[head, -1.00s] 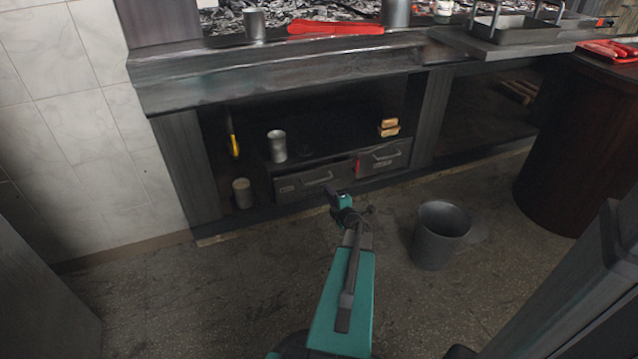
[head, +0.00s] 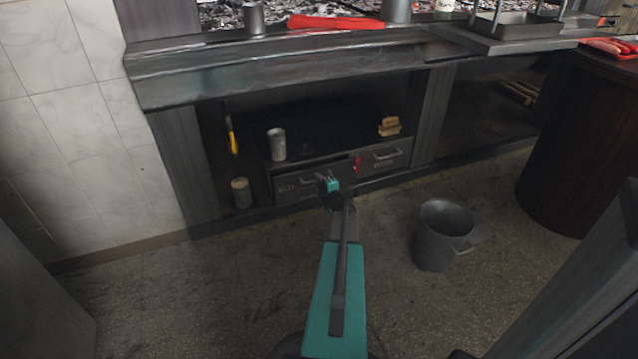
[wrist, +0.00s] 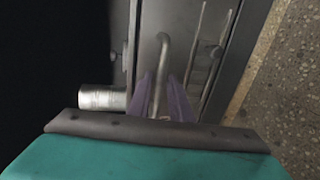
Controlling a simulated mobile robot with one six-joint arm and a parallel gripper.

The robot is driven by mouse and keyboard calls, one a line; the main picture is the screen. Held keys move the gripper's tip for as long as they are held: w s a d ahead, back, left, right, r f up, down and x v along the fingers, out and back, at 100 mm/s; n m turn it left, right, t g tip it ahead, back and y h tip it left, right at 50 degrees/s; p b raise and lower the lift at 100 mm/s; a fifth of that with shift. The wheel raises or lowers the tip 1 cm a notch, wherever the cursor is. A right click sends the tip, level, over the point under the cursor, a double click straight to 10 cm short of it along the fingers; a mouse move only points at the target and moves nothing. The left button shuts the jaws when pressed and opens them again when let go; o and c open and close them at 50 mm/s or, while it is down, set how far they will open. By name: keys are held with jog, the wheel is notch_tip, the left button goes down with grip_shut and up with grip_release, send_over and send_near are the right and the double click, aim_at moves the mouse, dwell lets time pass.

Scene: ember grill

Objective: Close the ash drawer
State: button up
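Two grey drawers with bar handles sit side by side under the grill's shelf, the left drawer (head: 289,187) and the right drawer (head: 384,159). Their labels are too small to read, so I cannot tell which is the ash drawer. My gripper (head: 327,180) is at the front of the left drawer and covers part of it. In the wrist view, my gripper (wrist: 162,84) has its two purple fingers apart, one on each side of a bar handle (wrist: 163,50). I cannot tell whether they touch it. How far either drawer stands out is unclear.
A metal can (head: 277,145) and tan blocks (head: 389,126) stand on the shelf above the drawers. Another can (head: 241,193) stands low at left, below a yellow-handled tool (head: 233,143). A grey bucket (head: 436,240) stands on the floor at right. The floor at left is clear.

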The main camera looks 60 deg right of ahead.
jog(key=shift+w+d+f, duration=0.1)
jog(key=shift+w+d, duration=0.2)
jog(key=shift+w, duration=0.1)
grip_shut()
jog(key=shift+r+p+x, duration=0.2)
jog(key=shift+p+x, duration=0.2)
jog(key=shift+x, duration=0.65)
jog(key=shift+r+p+x, duration=0.25)
jog(key=shift+p+x, duration=0.1)
jog(key=shift+x, duration=0.75)
jog(key=shift+w+d+r, duration=0.1)
